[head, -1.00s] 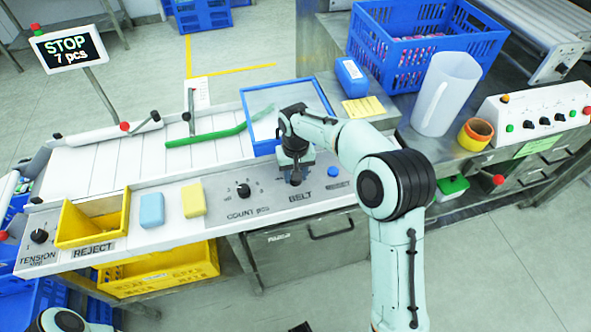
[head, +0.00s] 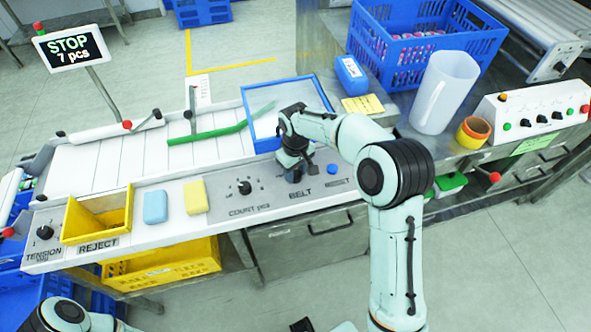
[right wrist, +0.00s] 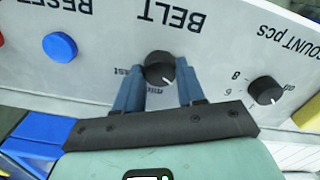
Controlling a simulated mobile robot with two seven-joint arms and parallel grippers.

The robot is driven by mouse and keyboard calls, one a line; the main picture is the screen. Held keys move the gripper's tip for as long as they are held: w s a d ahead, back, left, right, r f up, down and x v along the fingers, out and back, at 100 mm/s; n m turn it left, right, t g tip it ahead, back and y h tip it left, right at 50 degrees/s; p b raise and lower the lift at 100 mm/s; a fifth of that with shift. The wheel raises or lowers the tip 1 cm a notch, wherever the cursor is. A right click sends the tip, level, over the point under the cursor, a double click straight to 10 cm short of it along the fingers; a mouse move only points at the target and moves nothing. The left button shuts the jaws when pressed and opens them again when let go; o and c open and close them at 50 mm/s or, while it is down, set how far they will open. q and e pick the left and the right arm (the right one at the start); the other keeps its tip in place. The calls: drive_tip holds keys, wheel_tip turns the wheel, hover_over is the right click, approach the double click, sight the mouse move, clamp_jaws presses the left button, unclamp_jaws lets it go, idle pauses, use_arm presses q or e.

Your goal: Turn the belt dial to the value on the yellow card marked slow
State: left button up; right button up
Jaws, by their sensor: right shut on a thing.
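The belt dial (right wrist: 160,68) is a black knob with a white mark, under the upside-down word BELT in the right wrist view. Its mark points to the lower right there. My right gripper (right wrist: 160,75) has its two blue fingers on either side of the dial, shut on it. In the head view my right gripper (head: 294,165) is over the BELT label and hides the dial. The yellow card (head: 363,104) lies on the metal table behind; its writing is too small to read. My left gripper is out of view.
The count dial (right wrist: 265,90) and blue reset button (right wrist: 60,47) flank the belt dial. A blue-rimmed tray (head: 248,104), yellow sponge (head: 195,197) and blue sponge (head: 155,207) are nearby. The sign (head: 72,47) reads STOP 7 pcs.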

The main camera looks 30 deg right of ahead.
sight(296, 174)
drive_tip(key=o, duration=1)
drive_tip(key=shift+o, duration=0.2)
drive_tip(key=shift+r, duration=0.1)
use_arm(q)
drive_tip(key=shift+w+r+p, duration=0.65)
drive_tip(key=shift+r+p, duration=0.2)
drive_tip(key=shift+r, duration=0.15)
use_arm(e)
wheel_tip(296, 174, up, 13)
drive_tip(key=shift+r, duration=0.1)
